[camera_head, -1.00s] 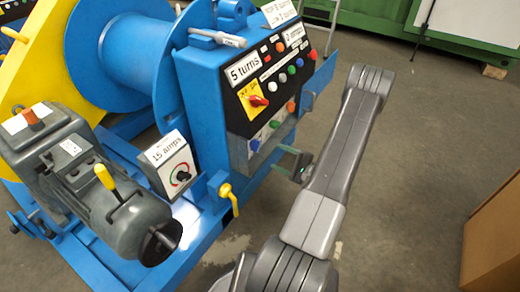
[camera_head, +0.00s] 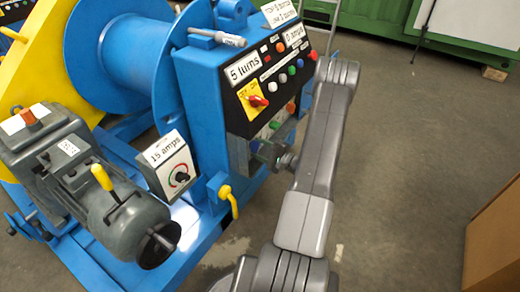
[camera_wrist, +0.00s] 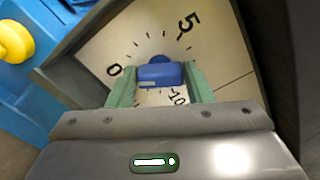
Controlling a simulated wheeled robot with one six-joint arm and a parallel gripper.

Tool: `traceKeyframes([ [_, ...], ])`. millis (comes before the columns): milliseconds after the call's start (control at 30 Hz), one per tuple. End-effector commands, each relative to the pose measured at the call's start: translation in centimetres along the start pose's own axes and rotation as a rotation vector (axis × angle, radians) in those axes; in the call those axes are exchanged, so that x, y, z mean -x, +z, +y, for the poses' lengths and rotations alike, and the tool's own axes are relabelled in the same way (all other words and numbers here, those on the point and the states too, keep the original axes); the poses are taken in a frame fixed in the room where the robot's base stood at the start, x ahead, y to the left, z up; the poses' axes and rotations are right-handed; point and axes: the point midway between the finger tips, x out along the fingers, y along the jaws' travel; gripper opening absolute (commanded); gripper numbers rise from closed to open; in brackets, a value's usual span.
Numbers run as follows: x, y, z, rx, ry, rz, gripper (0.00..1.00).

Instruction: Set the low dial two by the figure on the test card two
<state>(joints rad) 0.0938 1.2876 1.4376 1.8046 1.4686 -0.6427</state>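In the wrist view a pale dial face (camera_wrist: 105,48) carries the figures 0, 5 and 10 around a blue knob (camera_wrist: 160,75). The green fingers of my gripper (camera_wrist: 161,86) stand on both sides of the knob's bar and appear to touch it. The knob's pointing direction is not clear. In the head view my gripper (camera_head: 272,155) is at the lower front of the blue console (camera_head: 205,95); my arm hides part of that area. White cards read "5 turns" (camera_head: 243,67), "15 amps" (camera_head: 167,149) and, partly legible, "0 amps" (camera_head: 296,36). No card shows a visible number two as its name.
A two-line card (camera_head: 281,12) on top is too small to read surely. A red switch (camera_head: 257,101) on yellow, several coloured buttons, a small dial box (camera_head: 178,178), a yellow-handled valve (camera_head: 226,190) and a grey motor (camera_head: 110,200) are close by.

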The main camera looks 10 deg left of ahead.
Motion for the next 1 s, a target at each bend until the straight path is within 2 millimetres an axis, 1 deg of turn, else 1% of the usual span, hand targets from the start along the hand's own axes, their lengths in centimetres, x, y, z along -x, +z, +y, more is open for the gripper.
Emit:
traceKeyframes([
  [33,0.01,0.00,0.00,0.000,0.000,0.000,0.36],
  [100,0.02,0.00,0.00,0.000,0.000,0.000,0.22],
  [133,0.02,0.00,0.00,0.000,0.000,0.000,0.20],
  [367,0.03,-0.01,0.03,-0.017,0.000,0.000,0.20],
  [567,0.03,-0.03,0.03,-0.094,0.001,0.000,0.20],
  [767,0.03,-0.04,-0.01,-0.243,0.001,0.000,0.20],
  [1000,0.03,-0.04,-0.11,-0.470,0.001,0.000,0.20],
])
